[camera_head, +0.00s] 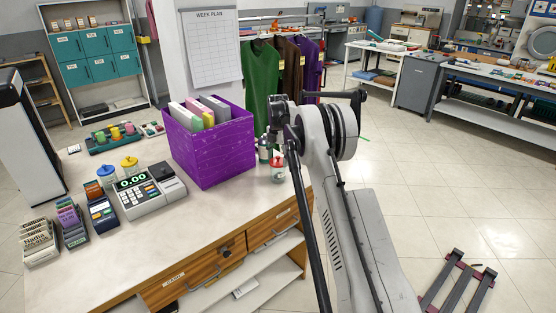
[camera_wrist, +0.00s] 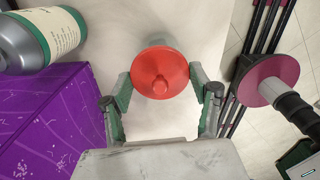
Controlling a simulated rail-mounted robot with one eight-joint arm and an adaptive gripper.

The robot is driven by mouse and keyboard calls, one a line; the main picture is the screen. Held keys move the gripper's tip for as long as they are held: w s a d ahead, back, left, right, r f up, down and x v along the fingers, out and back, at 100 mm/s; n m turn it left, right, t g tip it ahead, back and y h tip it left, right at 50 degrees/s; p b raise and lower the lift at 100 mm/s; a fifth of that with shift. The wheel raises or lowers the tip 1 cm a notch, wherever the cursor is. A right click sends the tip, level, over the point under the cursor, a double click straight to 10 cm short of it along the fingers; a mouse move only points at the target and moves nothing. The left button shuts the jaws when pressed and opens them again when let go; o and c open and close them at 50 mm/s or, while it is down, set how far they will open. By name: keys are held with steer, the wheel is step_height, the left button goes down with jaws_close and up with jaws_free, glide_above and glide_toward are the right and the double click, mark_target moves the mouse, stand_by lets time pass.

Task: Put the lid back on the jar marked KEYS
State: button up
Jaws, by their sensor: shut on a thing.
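In the wrist view, my gripper (camera_wrist: 167,88) has its two fingers on either side of a round red lid (camera_wrist: 161,73) with a knob in its middle, and is shut on it. A greyish body shows just behind the lid. In the head view, a small jar (camera_head: 278,176) with a red top stands on the counter, right of the purple box. My gripper is mostly hidden there by my arm. No KEYS marking is readable, and I cannot tell whether the lid is seated on the jar.
A purple box (camera_head: 212,155) of folders stands left of the jar. Jars with yellow (camera_head: 130,163) and blue (camera_head: 106,171) lids stand behind the card terminal and register (camera_head: 148,192). The front right counter is clear.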

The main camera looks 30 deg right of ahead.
steer(key=o, duration=1.4)
steer(key=shift+r, duration=0.2)
steer(key=shift+r+p, duration=1.1)
steer(key=shift+r, duration=2.25)
steer(key=shift+c, duration=0.2)
jaws_close()
steer(key=shift+f+b, duration=1.5)
steer(key=shift+f, duration=1.05)
